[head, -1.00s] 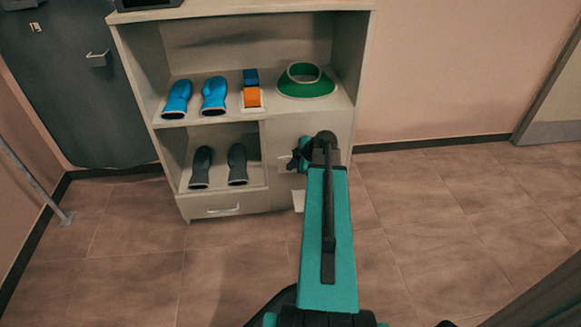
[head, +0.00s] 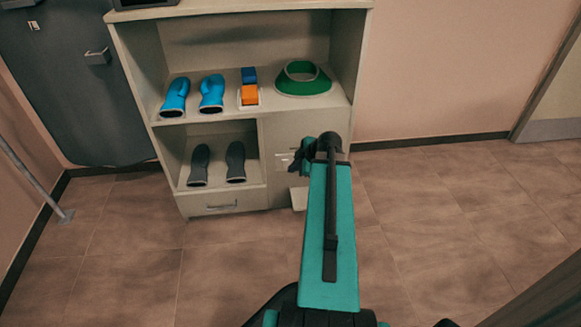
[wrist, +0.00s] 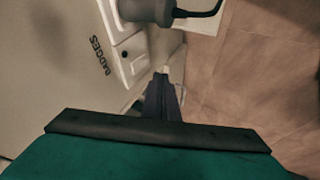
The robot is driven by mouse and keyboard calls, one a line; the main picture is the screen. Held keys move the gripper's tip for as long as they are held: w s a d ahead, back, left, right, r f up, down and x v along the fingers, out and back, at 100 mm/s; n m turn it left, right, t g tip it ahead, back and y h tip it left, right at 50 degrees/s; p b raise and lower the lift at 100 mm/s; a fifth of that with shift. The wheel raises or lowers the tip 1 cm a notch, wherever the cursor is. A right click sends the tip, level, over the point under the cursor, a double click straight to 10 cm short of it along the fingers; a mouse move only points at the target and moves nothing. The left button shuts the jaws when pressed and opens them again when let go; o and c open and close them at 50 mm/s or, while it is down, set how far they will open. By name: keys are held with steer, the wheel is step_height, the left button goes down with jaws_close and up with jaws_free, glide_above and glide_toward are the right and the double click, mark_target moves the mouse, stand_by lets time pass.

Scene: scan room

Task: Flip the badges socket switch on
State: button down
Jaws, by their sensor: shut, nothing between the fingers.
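In the wrist view, the pale badges socket (wrist: 113,25) is mounted on the cabinet face beside black lettering that reads BADGES (wrist: 100,56). Its switch (wrist: 130,47) is a light rocker with a dark dot near it; I cannot tell which way it is tipped. A grey plug (wrist: 147,10) with a black cable sits in the socket. My gripper (wrist: 163,76) is shut and empty, its tips just right of and below the switch, with no clear contact. In the head view my gripper (head: 299,156) is at the cabinet's right front, and my arm hides much of the socket area.
The cabinet (head: 224,121) holds blue gloves (head: 193,95), dark gloves (head: 218,164), a blue and orange block item (head: 249,88) and a green collar (head: 303,80). A drawer (head: 222,203) is shut below. A dark door-like panel (head: 75,100) stands left. The tiled floor (head: 430,220) at right is clear.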

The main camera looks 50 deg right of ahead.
steer(key=p+v, duration=0.2)
steer(key=v, duration=0.5)
steer(key=shift+r+p, duration=0.3)
steer(key=shift+r, duration=0.15)
steer(key=shift+d, duration=0.1)
